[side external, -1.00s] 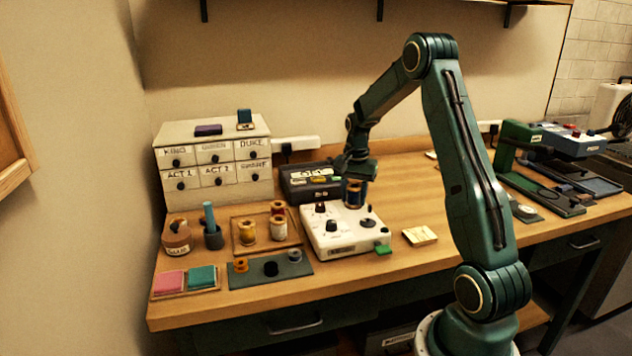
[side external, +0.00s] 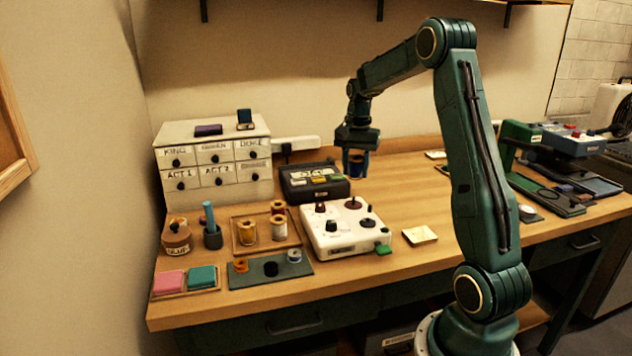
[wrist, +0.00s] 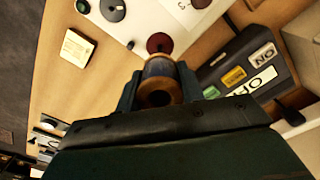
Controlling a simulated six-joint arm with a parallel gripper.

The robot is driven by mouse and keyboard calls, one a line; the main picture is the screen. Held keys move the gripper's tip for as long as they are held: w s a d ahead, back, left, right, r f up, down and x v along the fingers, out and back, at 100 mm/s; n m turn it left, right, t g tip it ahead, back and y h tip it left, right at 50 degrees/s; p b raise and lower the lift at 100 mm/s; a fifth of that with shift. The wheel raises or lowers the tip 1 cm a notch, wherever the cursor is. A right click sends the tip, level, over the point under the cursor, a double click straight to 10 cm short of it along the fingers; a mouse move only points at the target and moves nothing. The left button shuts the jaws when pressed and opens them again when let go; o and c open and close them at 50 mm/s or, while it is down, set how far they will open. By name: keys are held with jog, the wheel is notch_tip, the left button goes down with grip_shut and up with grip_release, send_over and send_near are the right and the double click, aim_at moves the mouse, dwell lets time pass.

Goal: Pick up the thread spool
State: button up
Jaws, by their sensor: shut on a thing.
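A blue thread spool with brown ends (side external: 356,166) is held in my gripper (side external: 357,157). In the side view it hangs in the air above and behind the white control box (side external: 345,240). In the wrist view the spool (wrist: 158,85) sits between my two fingers (wrist: 157,92), its round brown end with a dark hole facing the camera. My gripper is shut on the spool. Two other spools, a yellow one (side external: 247,232) and a pale one (side external: 279,229), stand in a wooden tray (side external: 240,257) to the left.
The white box has knobs and a peg on top. A dark box with coloured buttons (side external: 314,181) stands behind it. A white drawer cabinet (side external: 215,170), a glue pot (side external: 176,239) and a grey mat (side external: 250,279) are at left.

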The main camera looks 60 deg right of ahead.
aim_at(351, 156)
notch_tip(351, 156, up, 12)
jog(key=shift+f, duration=0.2)
jog(key=shift+w, duration=0.1)
dwell(0.6)
jog(key=shift+w+a, duration=0.15)
jog(key=shift+w, duration=0.4)
jog(key=w+a+f+n, duration=0.2)
jog(key=w+a+n, duration=0.1)
jog(key=w+a, duration=0.5)
jog(key=w+a+f+n, duration=0.3)
jog(key=w+a, duration=0.5)
jog(key=w, duration=0.7)
jog(key=shift+a+n, duration=0.3)
jog(key=shift+n, duration=0.4)
notch_tip(351, 156, down, 20)
jog(key=shift+r, duration=0.1)
